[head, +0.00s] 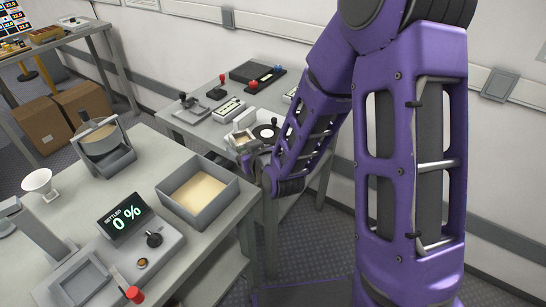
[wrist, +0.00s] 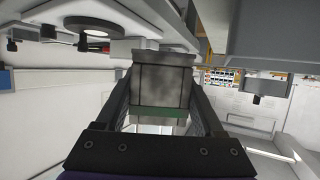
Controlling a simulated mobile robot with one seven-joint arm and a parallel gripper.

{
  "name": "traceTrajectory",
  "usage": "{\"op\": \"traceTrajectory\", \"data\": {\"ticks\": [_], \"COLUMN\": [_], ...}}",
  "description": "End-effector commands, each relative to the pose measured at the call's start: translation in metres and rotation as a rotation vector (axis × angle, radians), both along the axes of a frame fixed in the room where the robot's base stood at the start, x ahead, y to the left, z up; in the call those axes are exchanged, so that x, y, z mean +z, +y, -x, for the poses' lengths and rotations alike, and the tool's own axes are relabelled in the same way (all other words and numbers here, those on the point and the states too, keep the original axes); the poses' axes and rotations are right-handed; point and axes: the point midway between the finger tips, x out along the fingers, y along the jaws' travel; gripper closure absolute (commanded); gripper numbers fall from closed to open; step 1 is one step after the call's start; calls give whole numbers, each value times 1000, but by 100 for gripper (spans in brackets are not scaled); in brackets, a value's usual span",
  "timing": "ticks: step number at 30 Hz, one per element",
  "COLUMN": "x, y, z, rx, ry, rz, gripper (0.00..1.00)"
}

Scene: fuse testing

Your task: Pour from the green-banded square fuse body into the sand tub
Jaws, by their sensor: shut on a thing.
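The green-banded square fuse body (wrist: 160,80) is grey, with its green band toward my palm in the wrist view. My gripper (wrist: 161,92) is shut on it, one finger on each side. The sand tub (head: 221,207) is a grey, open square tub of pale sand at the right edge of the left table. My gripper is apart from it, to its right and farther back.
A display reading 0 % (head: 125,218) stands on the left table's front unit. A tilted round vessel in a grey stand (head: 108,160) and a white funnel (head: 38,181) stand behind. The right table (head: 205,128) holds small devices. A gap separates the tables.

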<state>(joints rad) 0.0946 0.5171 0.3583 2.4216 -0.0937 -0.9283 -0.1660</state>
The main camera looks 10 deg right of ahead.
Motion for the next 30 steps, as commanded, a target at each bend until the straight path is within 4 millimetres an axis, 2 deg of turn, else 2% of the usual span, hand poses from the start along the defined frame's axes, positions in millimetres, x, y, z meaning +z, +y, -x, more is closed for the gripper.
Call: {"op": "traceTrajectory", "data": {"ticks": [1, 6, 12, 18, 30], "x": [5, 20, 30, 34, 32], "y": [15, 51, 75, 82, 78], "z": [3, 15, 26, 30, 27], "rx": [39, 136, 206, 227, 218], "ry": [-8, -6, -3, -1, 0], "rz": [-1, 0, -1, -1, -2], "gripper": [100, 100, 100, 100, 100]}}
